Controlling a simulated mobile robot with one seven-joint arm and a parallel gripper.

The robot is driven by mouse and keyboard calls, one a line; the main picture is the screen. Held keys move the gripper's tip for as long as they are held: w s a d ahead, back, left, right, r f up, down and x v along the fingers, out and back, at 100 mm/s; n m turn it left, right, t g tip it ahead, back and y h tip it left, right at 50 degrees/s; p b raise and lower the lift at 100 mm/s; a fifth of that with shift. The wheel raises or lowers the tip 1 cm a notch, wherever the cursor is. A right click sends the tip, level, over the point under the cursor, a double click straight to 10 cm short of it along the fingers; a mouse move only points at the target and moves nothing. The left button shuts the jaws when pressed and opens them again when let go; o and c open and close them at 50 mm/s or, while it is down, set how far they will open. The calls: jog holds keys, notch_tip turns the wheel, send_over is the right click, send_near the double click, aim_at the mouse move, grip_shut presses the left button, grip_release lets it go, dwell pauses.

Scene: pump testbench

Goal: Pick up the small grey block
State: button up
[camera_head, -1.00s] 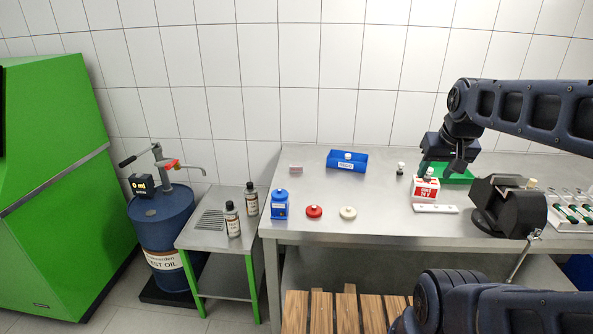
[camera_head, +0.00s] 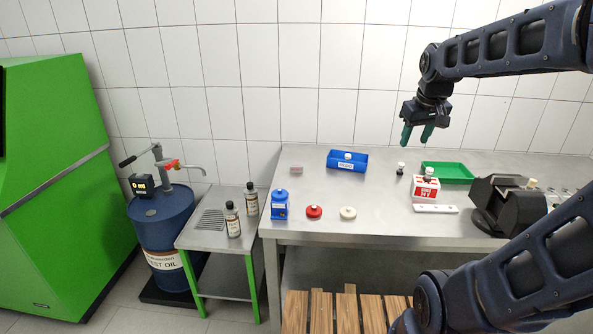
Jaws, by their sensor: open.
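A small pinkish-grey block (camera_head: 296,169) lies at the back left of the steel workbench. It is the only thing in view like a small grey block, but its colour is hard to tell at this size. My gripper (camera_head: 416,140) is open and empty, with its two green fingers pointing down. It hangs above the back right half of the bench, well to the right of the block and higher than it.
A blue bin (camera_head: 347,160) stands right of the block. A blue bottle (camera_head: 280,205), a red cap (camera_head: 314,212) and a cream cap (camera_head: 348,213) stand in front. A red-white box (camera_head: 424,190), a green tray (camera_head: 447,172) and a black device (camera_head: 500,204) are farther right.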

jog(key=w+a+r+n+g, duration=0.1)
jog(key=w+a+n, duration=0.35)
jog(key=w, duration=0.75)
jog(key=n+g, duration=0.3)
jog(key=n, duration=0.8)
send_over(296, 168)
jog(key=w, duration=0.1)
notch_tip(296, 168, down, 24)
jog(key=shift+d+f, duration=0.1)
jog(key=shift+f, duration=5.15)
grip_shut()
jog(key=shift+r, duration=0.1)
